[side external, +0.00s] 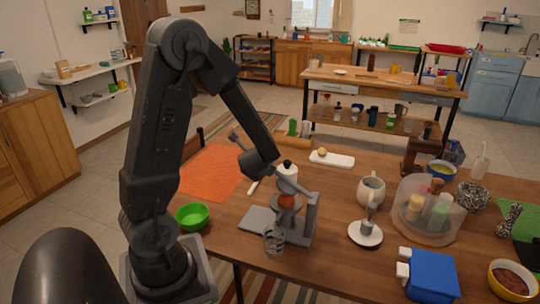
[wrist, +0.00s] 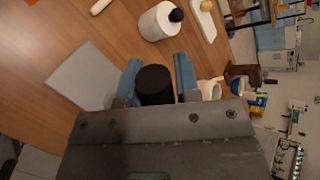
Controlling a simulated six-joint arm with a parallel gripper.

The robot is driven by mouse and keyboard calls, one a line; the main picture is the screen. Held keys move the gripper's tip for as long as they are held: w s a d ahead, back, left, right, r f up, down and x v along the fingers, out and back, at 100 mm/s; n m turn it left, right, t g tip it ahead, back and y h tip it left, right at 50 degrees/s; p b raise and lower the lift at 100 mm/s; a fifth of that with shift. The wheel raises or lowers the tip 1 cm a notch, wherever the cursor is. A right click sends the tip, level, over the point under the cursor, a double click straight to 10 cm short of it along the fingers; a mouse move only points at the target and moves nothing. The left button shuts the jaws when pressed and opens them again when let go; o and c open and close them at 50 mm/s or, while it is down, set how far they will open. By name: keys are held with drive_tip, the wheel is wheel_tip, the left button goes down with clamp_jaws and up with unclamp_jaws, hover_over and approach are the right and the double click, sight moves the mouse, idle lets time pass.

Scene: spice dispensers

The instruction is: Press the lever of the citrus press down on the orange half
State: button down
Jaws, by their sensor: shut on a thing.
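The citrus press has a flat grey base (side external: 262,226) and an upright post (side external: 309,216) on the wooden table. An orange half (side external: 286,202) shows in the press, left of the post. In the wrist view, my gripper (wrist: 157,70) has its two blue-grey fingers on either side of a black cylindrical grip (wrist: 154,84), which I take to be the end of the press lever. The gripper is shut on it. In the side view my wrist hides much of the lever, and I cannot tell whether it touches the orange. The base also shows in the wrist view (wrist: 84,78).
A glass (side external: 274,244) stands at the base's front edge. A white bottle with a black top (wrist: 158,23) stands close behind the press. A green bowl (side external: 192,215) is to the left; a white mug (side external: 371,190) and a clear container (side external: 405,222) are to the right.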

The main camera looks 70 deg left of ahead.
drive_tip(key=shift+s+a+f+n+t+h, duration=0.1)
drive_tip(key=shift+s+a+f+n+h, duration=0.05)
drive_tip(key=shift+f, duration=0.35)
drive_tip(key=shift+s+a+f+n+t+h, duration=0.1)
drive_tip(key=shift+s+f+n+h, duration=0.1)
drive_tip(key=shift+f, duration=0.3)
drive_tip(key=shift+s+a+f+n+t+h, duration=0.1)
drive_tip(key=shift+a+f+n+h, duration=0.05)
drive_tip(key=shift+f, duration=0.35)
drive_tip(key=c, duration=0.8)
unclamp_jaws()
drive_tip(key=shift+v, duration=3.7)
